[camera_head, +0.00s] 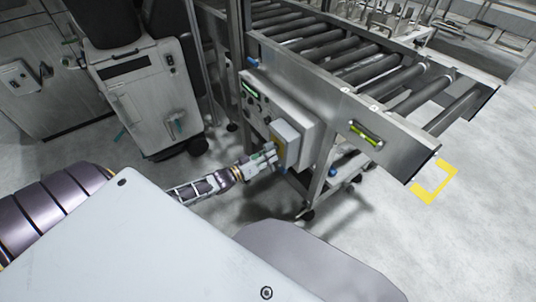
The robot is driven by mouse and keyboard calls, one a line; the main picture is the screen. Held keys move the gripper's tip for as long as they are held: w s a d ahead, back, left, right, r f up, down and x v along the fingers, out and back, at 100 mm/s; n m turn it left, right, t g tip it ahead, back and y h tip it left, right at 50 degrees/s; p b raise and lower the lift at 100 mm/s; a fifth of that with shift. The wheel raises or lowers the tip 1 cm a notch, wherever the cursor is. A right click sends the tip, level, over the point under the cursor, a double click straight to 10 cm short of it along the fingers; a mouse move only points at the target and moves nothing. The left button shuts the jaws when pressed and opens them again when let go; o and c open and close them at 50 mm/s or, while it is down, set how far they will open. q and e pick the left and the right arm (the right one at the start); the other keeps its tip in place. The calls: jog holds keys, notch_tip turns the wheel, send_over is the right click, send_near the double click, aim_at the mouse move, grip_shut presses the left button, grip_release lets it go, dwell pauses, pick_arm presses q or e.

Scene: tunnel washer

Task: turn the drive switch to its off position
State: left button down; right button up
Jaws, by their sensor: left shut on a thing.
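A pale control box (300,112) hangs on the side of the roller conveyor frame. The fingers hide that part, so I cannot tell the drive switch's position. My right gripper is out of view.
A grey machine (150,95) stands at the left. Yellow corner tape (434,182) marks the floor. The floor at lower right is clear.

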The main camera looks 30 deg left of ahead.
pick_arm(q)
jog(key=shift+s+d+r+n+p, duration=0.1)
jog(key=shift+r+n+p, duration=0.05)
jog(key=shift+n+p, duration=0.7)
jog(key=shift+d+r+n, duration=0.1)
jog(key=shift+n, duration=0.75)
jog(key=shift+d+r+n+p, duration=0.1)
jog(key=shift+n+p, duration=0.55)
jog(key=shift+n, duration=0.25)
jog(key=n, duration=0.1)
jog(key=n+p, duration=0.1)
jog(key=n, duration=0.1)
jog(key=shift+s+d+r, duration=0.1)
jog(key=shift+r, duration=0.15)
jog(key=shift+r+n, duration=0.15)
jog(key=shift+n, duration=1.05)
jog(key=shift+r+n, duration=0.15)
jog(key=shift+n, duration=0.75)
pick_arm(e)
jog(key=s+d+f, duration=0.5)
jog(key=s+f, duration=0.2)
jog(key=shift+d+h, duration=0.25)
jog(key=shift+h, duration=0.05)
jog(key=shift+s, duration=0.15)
pick_arm(q)
jog(key=c, duration=1.3)
grip_release()
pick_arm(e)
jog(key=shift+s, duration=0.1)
